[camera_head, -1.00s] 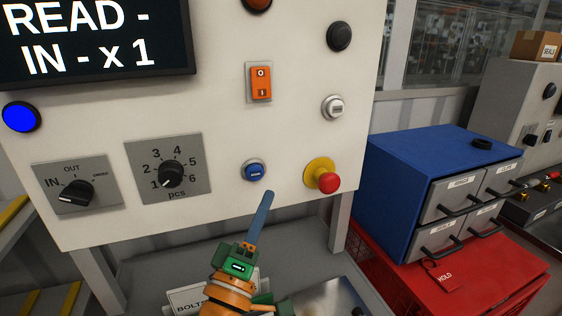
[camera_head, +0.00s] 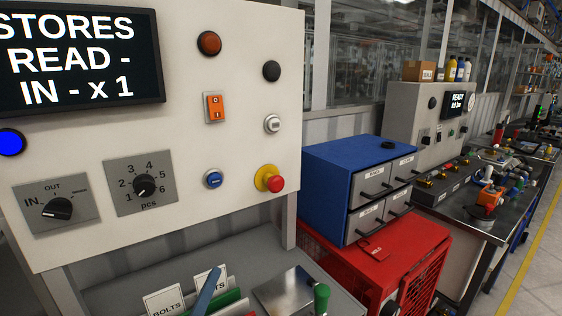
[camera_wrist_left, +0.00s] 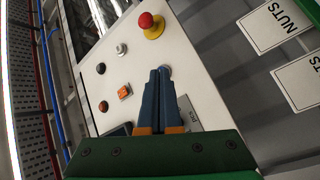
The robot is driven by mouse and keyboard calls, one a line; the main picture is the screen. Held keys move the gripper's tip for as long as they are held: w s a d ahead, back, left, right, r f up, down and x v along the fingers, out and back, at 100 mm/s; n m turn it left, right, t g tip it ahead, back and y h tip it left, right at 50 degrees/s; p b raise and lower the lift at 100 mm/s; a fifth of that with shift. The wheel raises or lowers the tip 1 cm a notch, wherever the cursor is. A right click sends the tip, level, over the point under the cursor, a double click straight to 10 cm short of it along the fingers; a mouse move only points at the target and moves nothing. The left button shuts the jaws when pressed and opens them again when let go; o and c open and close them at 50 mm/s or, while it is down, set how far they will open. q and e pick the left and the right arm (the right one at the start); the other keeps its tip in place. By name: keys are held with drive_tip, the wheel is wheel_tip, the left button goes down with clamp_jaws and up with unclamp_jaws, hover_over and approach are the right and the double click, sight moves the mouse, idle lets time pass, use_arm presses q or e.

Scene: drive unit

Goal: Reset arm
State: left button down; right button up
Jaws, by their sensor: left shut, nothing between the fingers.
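My left gripper (camera_head: 217,273) shows at the bottom of the head view, only its blue fingers, in front of the label cards and below the control panel (camera_head: 245,60). In the left wrist view its two blue fingers (camera_wrist_left: 160,72) lie together, shut and empty, with the panel behind them. The fingers are apart from the blue button (camera_head: 212,179) in the head view. The rest of the left arm is out of the head view. My right gripper is not in view.
The screen (camera_head: 75,60) reads "STORES READ - IN - x 1". A red emergency button (camera_head: 277,184) sits at the panel's lower right. A blue drawer cabinet (camera_head: 325,190) stands on a red crate (camera_head: 420,265). A BOLTS card (camera_head: 166,301) stands below the panel.

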use_arm(q)
drive_tip(key=s+a+f+m+g+y, duration=0.1)
drive_tip(key=s+f+m+g, duration=0.25)
drive_tip(key=f, duration=0.45)
drive_tip(key=s+f+m+g, duration=0.3)
drive_tip(key=s+f+g, duration=0.15)
drive_tip(key=f, duration=0.35)
drive_tip(key=s+a+f+m+g+y, duration=0.25)
drive_tip(key=s+f+m+g, duration=0.35)
drive_tip(key=s+f, duration=0.6)
drive_tip(key=s+a+f+g, duration=0.1)
drive_tip(key=s+f+g, duration=0.25)
drive_tip(key=f, duration=1.15)
drive_tip(key=s+a+f+b, duration=0.1)
drive_tip(key=s+a+f, duration=0.1)
drive_tip(key=s+f, duration=0.9)
drive_tip(key=shift+s+g, duration=0.35)
drive_tip(key=shift+s, duration=0.6)
drive_tip(key=shift+n+h, duration=0.25)
